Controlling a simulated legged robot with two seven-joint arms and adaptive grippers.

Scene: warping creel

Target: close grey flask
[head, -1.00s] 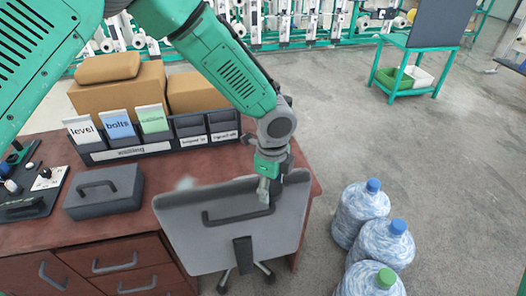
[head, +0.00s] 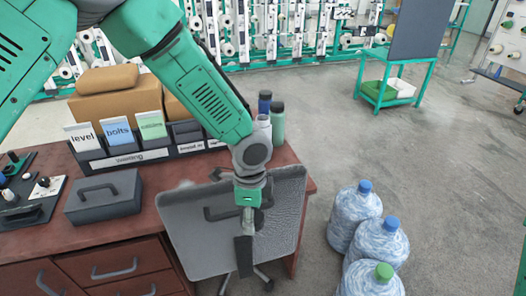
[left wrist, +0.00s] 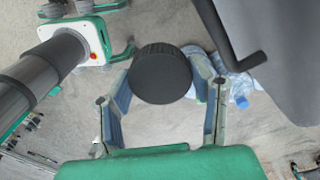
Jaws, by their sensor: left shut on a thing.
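My left gripper (head: 249,220) is in front of the grey chair back. In the left wrist view its two fingers (left wrist: 167,78) are shut on a round black cap (left wrist: 160,73), seen end-on; in the head view I cannot make the cap out. Behind my left forearm, near the desk's far right corner, stand a blue flask (head: 265,102) and a green flask (head: 278,121), both with dark caps. A light grey flask (head: 262,123) shows partly beside them; my arm hides much of it and I cannot see whether its top is open. My right gripper is out of view.
The chair (head: 285,205) stands against the front of the brown desk (head: 150,215). A dark grey case (head: 104,197) and labelled bins (head: 155,152) occupy the desk. Large water bottles (head: 355,215) stand on the floor at right; open floor lies beyond them.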

